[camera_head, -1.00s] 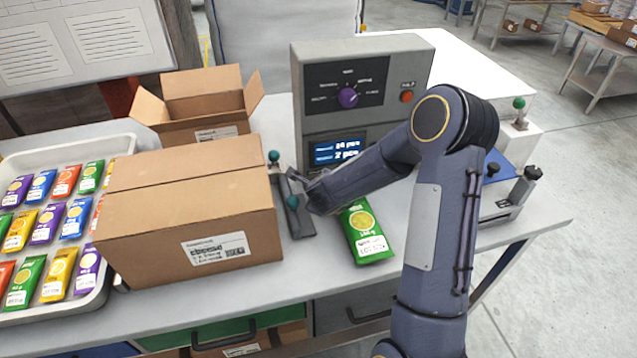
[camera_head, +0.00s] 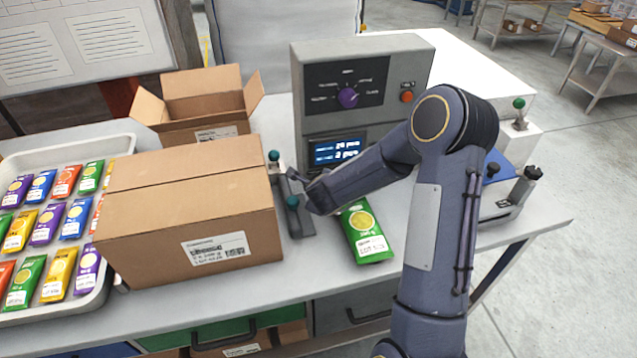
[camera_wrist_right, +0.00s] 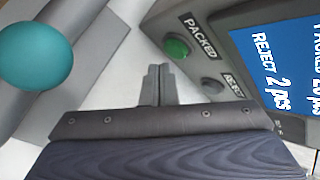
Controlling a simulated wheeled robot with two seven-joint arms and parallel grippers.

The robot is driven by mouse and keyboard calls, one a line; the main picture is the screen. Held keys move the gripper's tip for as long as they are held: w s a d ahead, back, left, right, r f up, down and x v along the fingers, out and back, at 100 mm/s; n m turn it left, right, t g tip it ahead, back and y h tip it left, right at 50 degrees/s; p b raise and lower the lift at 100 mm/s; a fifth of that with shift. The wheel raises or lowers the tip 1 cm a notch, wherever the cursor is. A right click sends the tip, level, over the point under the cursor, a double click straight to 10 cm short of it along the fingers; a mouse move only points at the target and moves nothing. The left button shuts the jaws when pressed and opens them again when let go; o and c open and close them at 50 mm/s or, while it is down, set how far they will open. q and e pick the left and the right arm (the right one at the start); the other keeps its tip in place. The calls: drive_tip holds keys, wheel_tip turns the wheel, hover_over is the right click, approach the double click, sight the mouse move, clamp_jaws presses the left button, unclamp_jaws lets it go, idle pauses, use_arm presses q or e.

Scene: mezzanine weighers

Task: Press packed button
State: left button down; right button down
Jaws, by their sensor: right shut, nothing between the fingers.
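The green PACKED button (camera_wrist_right: 177,48) shows in the right wrist view, on the sloped grey face of the control box, beside its PACKED label. A grey REJECT button (camera_wrist_right: 212,84) sits below it. My right gripper (camera_wrist_right: 159,72) is shut and empty, its fingertips just left of and below the green button, apparently apart from it. My left gripper is not in view.
A closed carton (camera_head: 130,245) and an open carton (camera_head: 188,105) stand left of the box. A tray (camera_head: 115,128) holds several colored packets. A green packet (camera_head: 366,235) lies by my forearm. A teal-knobbed lever (camera_head: 292,201) is close to my right gripper.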

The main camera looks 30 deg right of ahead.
drive_tip(key=shift+w+d, duration=0.1)
drive_tip(key=shift+w, duration=0.3)
drive_tip(key=shift+w+d, duration=0.1)
drive_tip(key=shift+w, duration=0.3)
idle(0.6)
idle(0.4)
drive_tip(key=shift+s+a+b, duration=0.2)
drive_tip(key=shift+s+b, duration=0.1)
drive_tip(key=shift+s, duration=0.5)
drive_tip(key=shift+s+a+f+b, duration=0.1)
drive_tip(key=shift+s+a+b, duration=0.05)
drive_tip(key=shift+s+b, duration=0.45)
drive_tip(key=shift+s+a+b, duration=0.25)
drive_tip(key=shift+s+b, duration=0.05)
drive_tip(key=shift+s, duration=0.65)
drive_tip(key=shift+s+a+b, duration=0.2)
drive_tip(key=shift+s+b, duration=0.1)
drive_tip(key=shift+s, duration=0.6)
